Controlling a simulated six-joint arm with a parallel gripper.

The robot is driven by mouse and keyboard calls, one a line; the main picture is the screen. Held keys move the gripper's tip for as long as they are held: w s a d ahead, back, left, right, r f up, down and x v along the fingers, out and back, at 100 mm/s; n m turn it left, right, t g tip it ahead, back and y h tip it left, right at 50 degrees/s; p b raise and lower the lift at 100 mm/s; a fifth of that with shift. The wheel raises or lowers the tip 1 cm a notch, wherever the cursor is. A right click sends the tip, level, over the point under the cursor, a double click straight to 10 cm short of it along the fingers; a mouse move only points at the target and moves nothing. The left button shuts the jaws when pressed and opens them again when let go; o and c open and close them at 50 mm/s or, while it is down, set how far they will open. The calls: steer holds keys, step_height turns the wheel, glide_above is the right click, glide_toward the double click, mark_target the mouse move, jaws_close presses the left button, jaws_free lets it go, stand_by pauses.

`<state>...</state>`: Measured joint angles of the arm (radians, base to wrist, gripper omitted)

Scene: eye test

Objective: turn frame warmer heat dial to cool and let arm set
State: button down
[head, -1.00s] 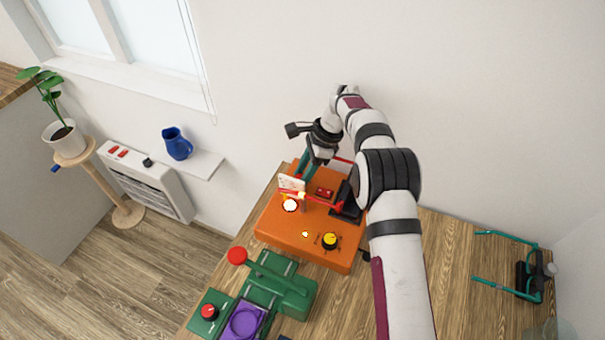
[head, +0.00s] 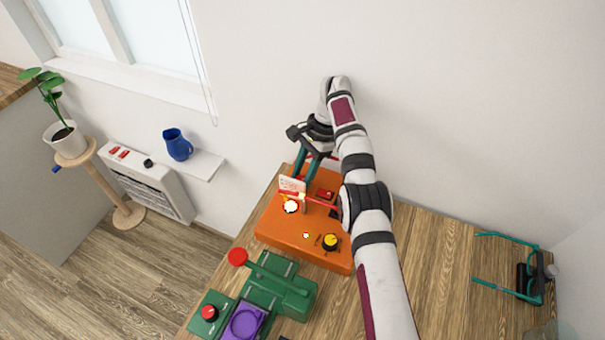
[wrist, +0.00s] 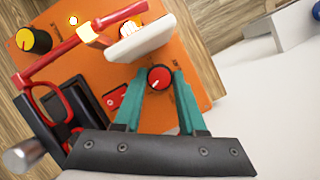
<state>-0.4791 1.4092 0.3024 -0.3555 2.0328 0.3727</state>
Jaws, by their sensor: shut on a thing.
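The frame warmer (head: 305,241) is an orange box on the wooden table. My gripper (wrist: 160,72) is shut on a red-topped black dial (wrist: 159,78), one teal finger on each side. In the head view, my gripper (head: 305,171) reaches down behind the white card (head: 291,184), and that dial is hidden. A red eyeglass arm (wrist: 50,55) crosses above the box, with a glowing bend (wrist: 91,33). The red rim (wrist: 42,100) sits at a black holder (wrist: 75,100). A glowing white spot (head: 291,207) shows in front of the card.
A yellow knob (head: 330,242) and a small lit lamp (head: 306,235) are on the warmer's front. A green device (head: 280,290) with a red-ended lever stands nearer. A teal frame stand (head: 530,275) is at the right. The table between is clear apart from my arm.

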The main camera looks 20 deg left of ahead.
steer(key=shift+c, duration=2.4)
jaws_free()
